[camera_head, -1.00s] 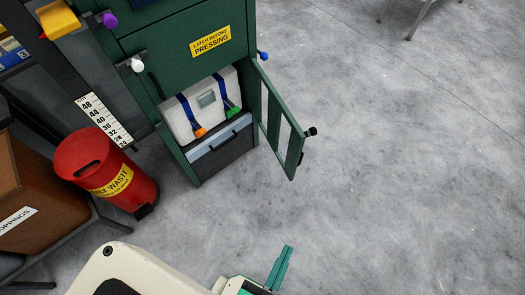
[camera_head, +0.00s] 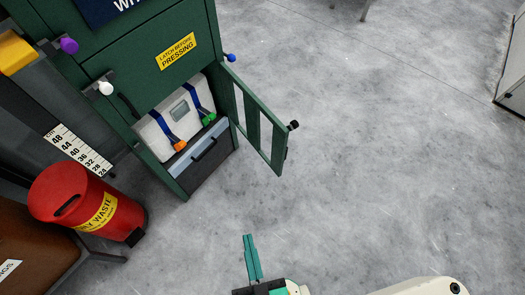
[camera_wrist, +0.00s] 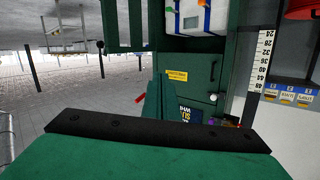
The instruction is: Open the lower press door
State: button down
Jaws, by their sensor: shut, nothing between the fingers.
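The green press (camera_head: 138,52) stands at upper left. Its lower press door (camera_head: 278,150), a green barred frame with a black knob (camera_head: 293,125), is swung wide open, out to the right of the opening. Inside the opening sits a white bale (camera_head: 157,137) with blue straps, above a grey drawer-like front (camera_head: 208,160). My gripper (camera_head: 248,237) is shut and empty over the floor, below and apart from the door. The wrist view is upside down; the door (camera_wrist: 137,25) shows at its top, beyond the shut fingers (camera_wrist: 158,100).
A red waste bin (camera_head: 60,190) stands left of the press. A brown box (camera_head: 30,255) is at lower left. A height scale (camera_head: 78,150) stands behind the bin. The grey floor (camera_head: 400,150) right of the door is clear, with a dark-edged object (camera_head: 512,95) at far right.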

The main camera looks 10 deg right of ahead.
jog(key=w+d+f+m+t+h, duration=0.3)
jog(key=w+m+t, duration=0.2)
jog(key=w+m, duration=0.7)
jog(key=m+g+h, duration=1.4)
jog(key=m, duration=2.2)
send_near(279, 147)
jog(key=x, duration=0.6)
jog(key=shift+w+d+r, duration=0.1)
jog(key=shift+w+d, duration=0.05)
jog(key=shift+d, duration=0.1)
